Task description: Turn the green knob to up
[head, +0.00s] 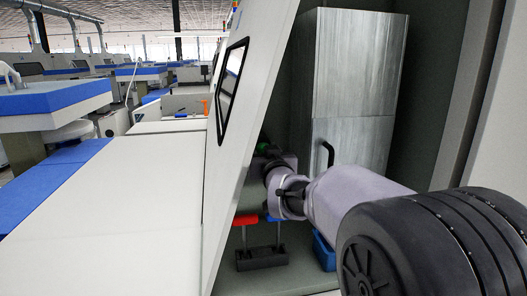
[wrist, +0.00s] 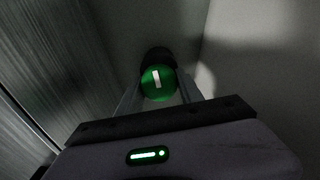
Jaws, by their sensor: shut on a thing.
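The green knob (wrist: 158,83) is round, with a white bar on its face that stands nearly upright, leaning slightly. It sits between the two fingers of my gripper (wrist: 158,97) in the wrist view, and the fingers are shut on its sides. Behind it is a dark round base. In the head view my gripper (head: 268,163) reaches into the open cabinet, and only a small green part of the knob (head: 263,147) shows beside it. The rest of the knob is hidden there.
A grey metal cabinet (head: 352,90) with a black handle (head: 326,155) stands behind my arm. A white slanted panel (head: 232,130) is close on the left.

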